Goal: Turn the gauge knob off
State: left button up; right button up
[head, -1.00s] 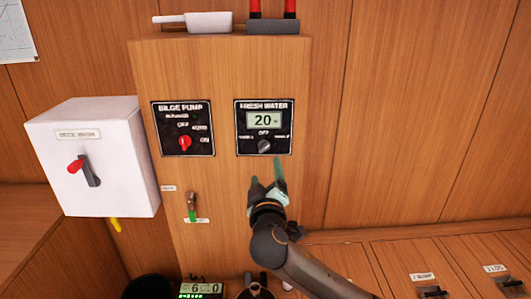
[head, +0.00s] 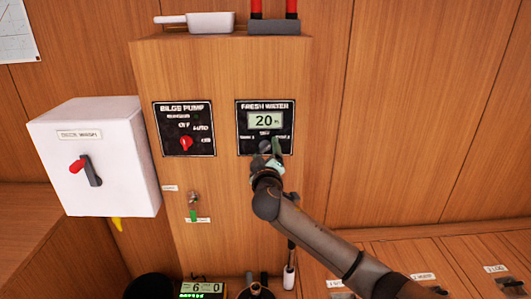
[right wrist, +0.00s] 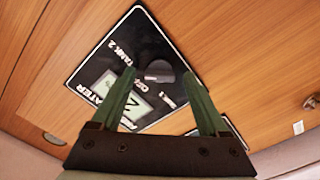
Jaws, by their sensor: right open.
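The gauge knob (right wrist: 159,71) is a dark round knob on the black fresh water panel (head: 244,134). The panel's display (head: 265,120) reads 20, and it also shows in the right wrist view (right wrist: 124,100). In the right wrist view the knob sits between and just beyond my fingertips; the label marks around it read OFF and TANK 2. I cannot tell its exact pointer direction. My right gripper (head: 268,152) is open in front of the lower part of the panel, and partly hides the knob in the head view. My left gripper is out of view.
The bilge pump panel (head: 184,136) with a red knob is to the left. A white deck wash box (head: 108,165) with a red-handled switch juts out farther left. A small lever (head: 193,200) is below. A white pan (head: 197,23) lies on top of the cabinet.

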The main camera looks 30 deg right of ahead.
jog(key=shift+c, duration=0.3)
grip_shut()
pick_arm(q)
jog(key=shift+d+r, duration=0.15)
